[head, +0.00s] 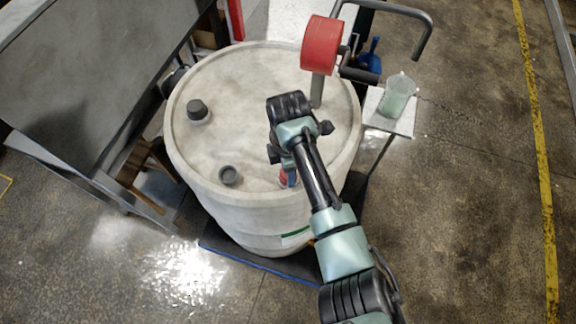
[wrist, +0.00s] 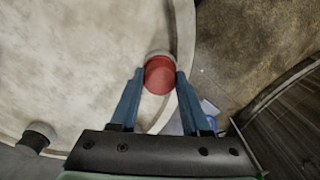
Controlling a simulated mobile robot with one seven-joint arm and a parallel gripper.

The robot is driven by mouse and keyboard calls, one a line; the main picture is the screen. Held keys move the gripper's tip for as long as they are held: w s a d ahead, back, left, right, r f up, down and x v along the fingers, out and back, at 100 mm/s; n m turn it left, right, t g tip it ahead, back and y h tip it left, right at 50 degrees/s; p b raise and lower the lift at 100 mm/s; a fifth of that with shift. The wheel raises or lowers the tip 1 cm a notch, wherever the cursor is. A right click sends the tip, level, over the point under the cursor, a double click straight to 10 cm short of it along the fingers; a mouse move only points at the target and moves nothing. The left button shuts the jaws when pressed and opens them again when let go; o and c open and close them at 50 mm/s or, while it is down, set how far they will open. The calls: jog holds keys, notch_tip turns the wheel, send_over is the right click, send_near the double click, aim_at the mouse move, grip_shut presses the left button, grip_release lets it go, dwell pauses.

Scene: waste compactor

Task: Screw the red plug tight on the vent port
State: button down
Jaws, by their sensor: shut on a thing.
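The red plug (wrist: 160,76) sits between the two blue fingers of my gripper (wrist: 160,82) in the wrist view. In the head view a bit of the red plug (head: 283,181) shows beside the blue fingers (head: 292,178), near the front edge of the drum top. My gripper is shut on the plug from above. A pale collar (wrist: 158,53) shows at the plug's far edge, and the vent port under it is otherwise hidden. I cannot tell how deep the plug is seated.
The white drum (head: 245,75) carries a dark cap (head: 197,110), an open dark port (head: 228,175) and a red pump (head: 322,45) with a crank. A beaker (head: 397,97) stands on a small stand at the right. A grey table (head: 85,60) stands left. Floor at the right is clear.

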jog(key=shift+c, duration=1.4)
grip_release()
jog(key=shift+c, duration=0.4)
